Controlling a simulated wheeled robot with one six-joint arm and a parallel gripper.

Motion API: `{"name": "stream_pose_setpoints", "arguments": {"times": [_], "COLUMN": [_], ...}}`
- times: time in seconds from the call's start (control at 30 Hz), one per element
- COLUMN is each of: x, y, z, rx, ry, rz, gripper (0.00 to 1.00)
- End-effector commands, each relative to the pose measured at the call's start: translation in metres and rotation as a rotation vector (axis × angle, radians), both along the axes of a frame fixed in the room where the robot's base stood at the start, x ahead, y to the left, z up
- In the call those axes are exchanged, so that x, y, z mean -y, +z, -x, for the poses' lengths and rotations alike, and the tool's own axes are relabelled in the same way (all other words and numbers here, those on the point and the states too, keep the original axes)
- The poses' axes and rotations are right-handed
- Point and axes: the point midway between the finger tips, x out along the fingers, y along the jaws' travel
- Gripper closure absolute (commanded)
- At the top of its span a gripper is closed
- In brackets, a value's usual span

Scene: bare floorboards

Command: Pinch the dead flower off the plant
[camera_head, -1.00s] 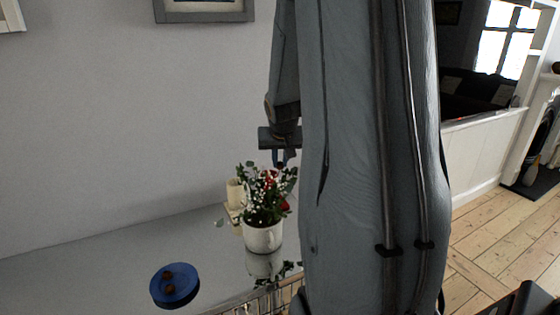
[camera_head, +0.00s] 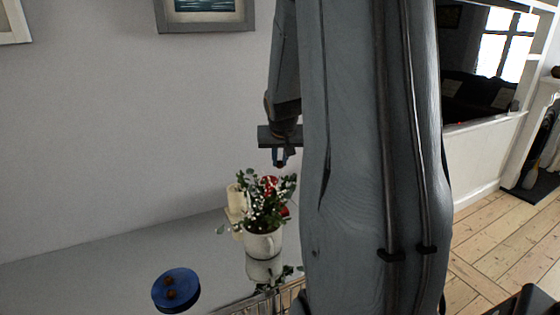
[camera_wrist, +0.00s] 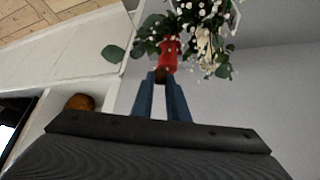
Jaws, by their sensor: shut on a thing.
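The plant stands in a white mug (camera_head: 262,246) on a glossy grey tabletop, with green leaves, small white blossoms and red flowers (camera_head: 270,184). My gripper (camera_head: 280,163) is just above the bouquet, pointing down.
Cream candles (camera_head: 235,197) stand just behind the mug at left. A wire basket (camera_head: 285,300) shows at the table's front edge, partly hidden by my arm. The tabletop between mug and plate is clear. A framed picture hangs on the wall above.

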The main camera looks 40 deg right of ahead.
Motion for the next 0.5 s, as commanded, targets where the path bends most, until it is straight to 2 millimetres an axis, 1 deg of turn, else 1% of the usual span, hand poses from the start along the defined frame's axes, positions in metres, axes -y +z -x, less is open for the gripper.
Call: {"name": "stream_pose_setpoints", "arguments": {"times": [0.5], "x": [0.0], "y": [0.02], "z": [0.0], "rx": [0.0], "ry": [0.0], "rz": [0.0], "gripper": [1.0]}}
